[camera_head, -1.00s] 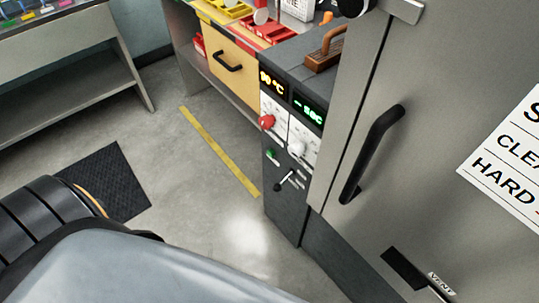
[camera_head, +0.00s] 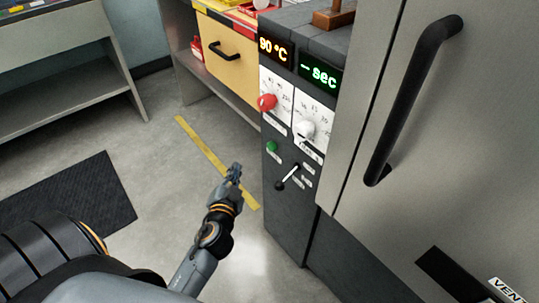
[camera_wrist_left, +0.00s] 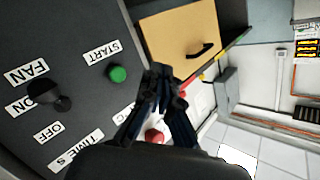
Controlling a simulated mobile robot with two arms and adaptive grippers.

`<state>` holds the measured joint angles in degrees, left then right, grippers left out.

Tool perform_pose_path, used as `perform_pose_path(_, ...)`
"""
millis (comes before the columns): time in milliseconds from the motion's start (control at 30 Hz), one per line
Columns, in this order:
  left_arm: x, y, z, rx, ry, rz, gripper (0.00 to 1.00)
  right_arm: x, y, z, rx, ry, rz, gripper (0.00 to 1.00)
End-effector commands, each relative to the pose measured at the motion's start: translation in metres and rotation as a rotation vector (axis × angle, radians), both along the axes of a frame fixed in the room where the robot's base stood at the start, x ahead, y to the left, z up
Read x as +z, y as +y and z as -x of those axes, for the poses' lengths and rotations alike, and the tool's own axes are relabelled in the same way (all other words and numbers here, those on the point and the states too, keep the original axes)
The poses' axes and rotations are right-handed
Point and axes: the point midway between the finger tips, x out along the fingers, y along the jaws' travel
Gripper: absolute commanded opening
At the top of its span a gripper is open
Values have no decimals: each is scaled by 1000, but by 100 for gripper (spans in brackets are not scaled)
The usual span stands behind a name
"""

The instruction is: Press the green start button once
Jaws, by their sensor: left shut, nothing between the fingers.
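The green start button (camera_head: 271,146) sits on the dark front panel of the machine, below the red knob (camera_head: 267,102) and left of the black fan lever (camera_head: 288,178). In the left wrist view the green button (camera_wrist_left: 118,74) shows beside a START label (camera_wrist_left: 101,52), to the left of my gripper. My left gripper (camera_head: 235,172) is shut and empty. It is in front of the panel, left of and a little below the button in the head view, and apart from it. It also shows in the left wrist view (camera_wrist_left: 160,72). My right gripper is in neither view.
A white knob (camera_head: 305,129) and displays reading 90 °C (camera_head: 275,49) and – sec (camera_head: 319,75) are on the panel. A steel door with a black handle (camera_head: 415,100) stands right. A yellow drawer (camera_head: 226,50) is behind. The floor (camera_head: 160,190) is open at left.

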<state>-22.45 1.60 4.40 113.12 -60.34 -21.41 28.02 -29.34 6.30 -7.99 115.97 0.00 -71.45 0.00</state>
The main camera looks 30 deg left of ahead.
Motion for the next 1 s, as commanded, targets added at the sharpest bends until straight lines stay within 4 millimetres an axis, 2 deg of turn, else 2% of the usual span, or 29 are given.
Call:
perform_pose_path(467,3,-2,-6,1,-6,-3,0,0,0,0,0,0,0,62)
perform_pose_path(933,2,-25,-62,1,-7,-2,0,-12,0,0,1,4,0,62)
perform_pose_path(1000,2,-28,-69,2,-6,-2,0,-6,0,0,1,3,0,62)
